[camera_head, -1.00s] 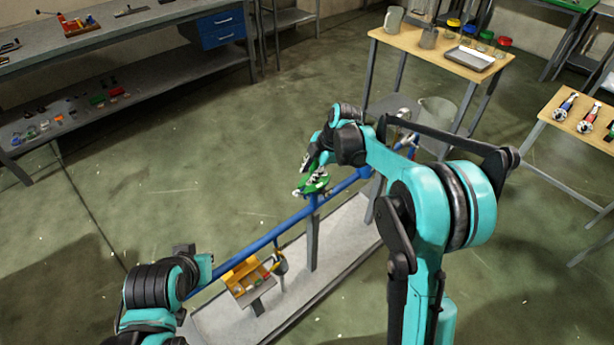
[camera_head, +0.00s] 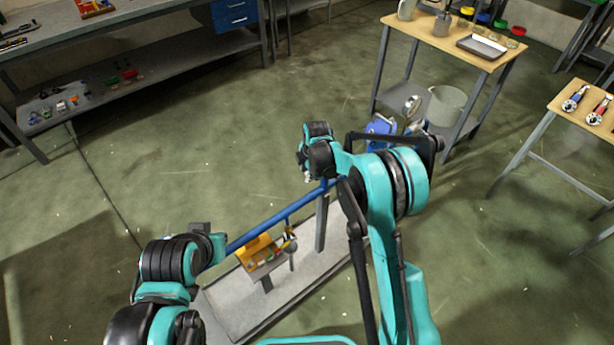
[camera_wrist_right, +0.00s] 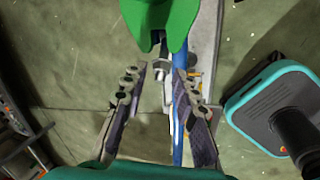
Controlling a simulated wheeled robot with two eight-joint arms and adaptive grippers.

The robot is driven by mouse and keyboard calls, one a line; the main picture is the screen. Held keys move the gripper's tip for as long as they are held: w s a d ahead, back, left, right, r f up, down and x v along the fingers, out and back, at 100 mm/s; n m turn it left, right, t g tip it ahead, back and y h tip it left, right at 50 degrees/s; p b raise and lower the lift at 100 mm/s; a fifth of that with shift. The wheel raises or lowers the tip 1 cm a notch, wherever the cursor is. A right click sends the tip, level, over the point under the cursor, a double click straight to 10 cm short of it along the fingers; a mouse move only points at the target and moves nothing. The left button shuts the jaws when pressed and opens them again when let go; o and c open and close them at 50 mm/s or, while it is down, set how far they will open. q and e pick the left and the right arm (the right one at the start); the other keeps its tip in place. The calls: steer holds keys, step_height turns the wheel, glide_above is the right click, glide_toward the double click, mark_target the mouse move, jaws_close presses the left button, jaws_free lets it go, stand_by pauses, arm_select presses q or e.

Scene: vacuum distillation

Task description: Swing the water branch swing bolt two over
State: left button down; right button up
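In the right wrist view my right gripper (camera_wrist_right: 160,85) is open, with its two dark fingers apart. A green, fork-ended part (camera_wrist_right: 165,20) is at the top of that view. Below it, small silver hardware (camera_wrist_right: 161,70) shows between the fingers, beside the blue pipe (camera_wrist_right: 180,70); I cannot tell which bolt it is. Neither finger clearly grips it. In the head view the right gripper (camera_head: 305,170) is small and partly covered by my arm, above the blue pipe (camera_head: 270,235). The green part is hidden there. My left arm is at lower left; its fingers do not show.
A yellow box (camera_head: 258,253) of small parts stands by the pipe, over a grey base slab (camera_head: 225,300). Behind my right arm are a blue part (camera_head: 380,130), a round gauge-like disc (camera_head: 412,104) and a bucket (camera_head: 447,105). Wooden tables (camera_head: 470,55) stand at right; open floor lies left.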

steer(key=shift+x, duration=0.8)
jaws_close()
steer(key=shift+w+d+r+g+y, duration=0.2)
steer(key=shift+d+r+g+y, duration=0.15)
steer(key=shift+y, duration=0.35)
jaws_free()
